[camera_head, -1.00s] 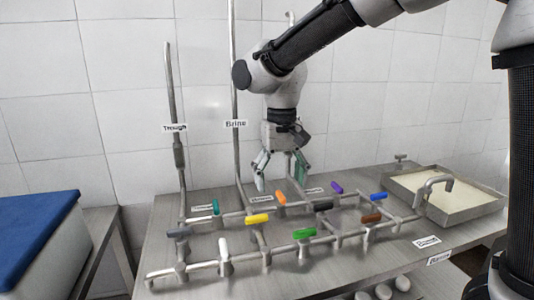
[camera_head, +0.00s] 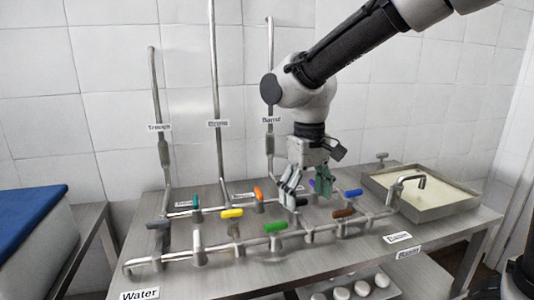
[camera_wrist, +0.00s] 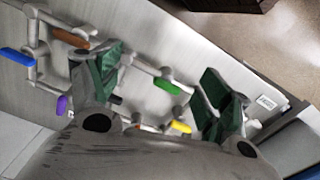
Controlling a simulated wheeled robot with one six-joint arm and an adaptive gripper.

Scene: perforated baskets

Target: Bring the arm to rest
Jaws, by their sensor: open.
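My gripper (camera_head: 306,188) hangs from the arm with its fingers pointing down, above the back right part of the pipe rig (camera_head: 270,242) on the steel table. Its two green-padded fingers are apart with nothing between them. In the wrist view, my gripper (camera_wrist: 160,95) shows its pads spread wide, with the pipes and coloured valve handles below. The fingers partly hide the black handle (camera_head: 297,202) and the purple handle (camera_head: 313,184) in the head view.
Yellow (camera_head: 232,213), green (camera_head: 276,227), orange (camera_head: 258,193), brown (camera_head: 343,213) and blue (camera_head: 354,193) handles sit on the pipes. Upright pipes (camera_head: 216,100) rise behind. A tray of pale liquid (camera_head: 420,192) stands at right, a blue-lidded box (camera_head: 32,215) at left.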

